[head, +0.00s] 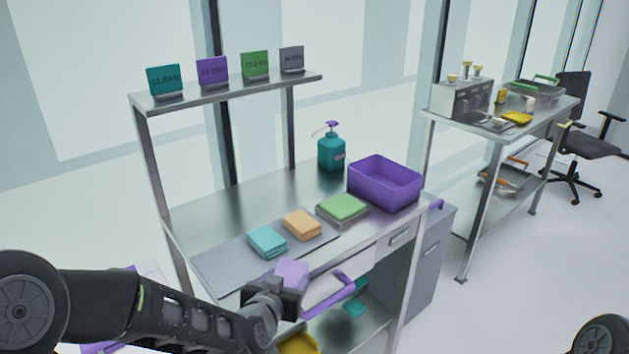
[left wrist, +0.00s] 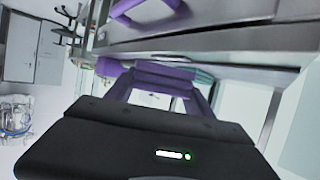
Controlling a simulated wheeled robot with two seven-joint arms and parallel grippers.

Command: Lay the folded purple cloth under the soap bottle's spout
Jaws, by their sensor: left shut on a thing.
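The folded purple cloth (head: 292,272) is in my left gripper (head: 283,284), held in front of the table's front edge, below the grey mat. In the left wrist view, purple shows at the fingers (left wrist: 160,75), but the cloth's outline is hard to make out there. The teal soap bottle (head: 331,152) stands upright at the back of the table. My right gripper is outside these views.
A grey mat (head: 221,267) carries a teal cloth (head: 267,241) and an orange cloth (head: 302,225). A green cloth (head: 342,207) and a purple bin (head: 385,184) lie to the right. A purple handle (head: 330,297) juts from the table front. The tabletop left of the bottle is clear.

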